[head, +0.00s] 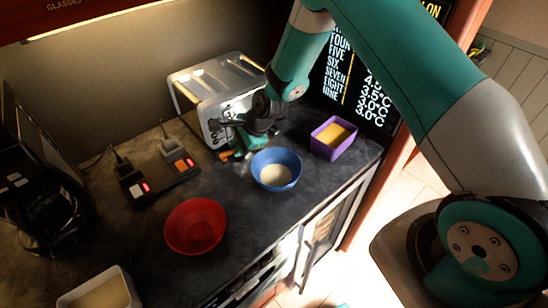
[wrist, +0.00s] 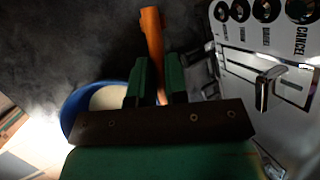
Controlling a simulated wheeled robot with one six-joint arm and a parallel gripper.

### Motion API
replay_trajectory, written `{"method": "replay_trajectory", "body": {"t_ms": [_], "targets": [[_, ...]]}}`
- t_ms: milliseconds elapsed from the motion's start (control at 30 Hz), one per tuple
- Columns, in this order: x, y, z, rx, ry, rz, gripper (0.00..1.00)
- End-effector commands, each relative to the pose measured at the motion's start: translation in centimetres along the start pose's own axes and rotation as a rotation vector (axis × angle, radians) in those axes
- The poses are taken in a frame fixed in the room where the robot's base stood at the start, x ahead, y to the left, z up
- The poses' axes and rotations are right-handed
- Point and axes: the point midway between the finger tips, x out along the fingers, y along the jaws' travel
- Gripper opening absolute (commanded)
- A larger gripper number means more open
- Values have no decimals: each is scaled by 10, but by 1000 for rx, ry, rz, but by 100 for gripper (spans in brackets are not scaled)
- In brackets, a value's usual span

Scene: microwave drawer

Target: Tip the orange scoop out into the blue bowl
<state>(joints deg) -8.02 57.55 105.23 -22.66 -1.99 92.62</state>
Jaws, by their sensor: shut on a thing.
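The blue bowl (head: 276,183) stands on the dark counter in the head view, with a pale fill (head: 276,175) inside it. The bowl also shows in the wrist view (wrist: 76,104), left of my fingers and partly behind them. My gripper (head: 246,146) is just left of the bowl, in front of the toaster. In the wrist view its green fingers (wrist: 157,82) are shut on the orange scoop (wrist: 152,42), whose orange length reaches up past them. The scoop's cup and anything in it cannot be made out. In the head view my gripper mostly hides the scoop.
A metal toaster (head: 215,85) stands close behind my gripper. A purple tub (head: 329,150) with yellow contents is right of the blue bowl. A red bowl (head: 195,226), a switch block (head: 160,180) and a pale tub (head: 125,290) are to the left. The counter's front edge is near the bowls.

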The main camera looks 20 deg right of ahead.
Motion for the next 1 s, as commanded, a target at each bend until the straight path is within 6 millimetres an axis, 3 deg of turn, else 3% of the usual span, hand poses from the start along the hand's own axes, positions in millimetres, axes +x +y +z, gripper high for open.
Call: {"method": "replay_trajectory", "body": {"t_ms": [200,467,1000], "targets": [[6,-14,-3,78,0,175,0],[5,-13,-2,79,0,180,0],[-30,-25,13,77,-1,179,0]]}}
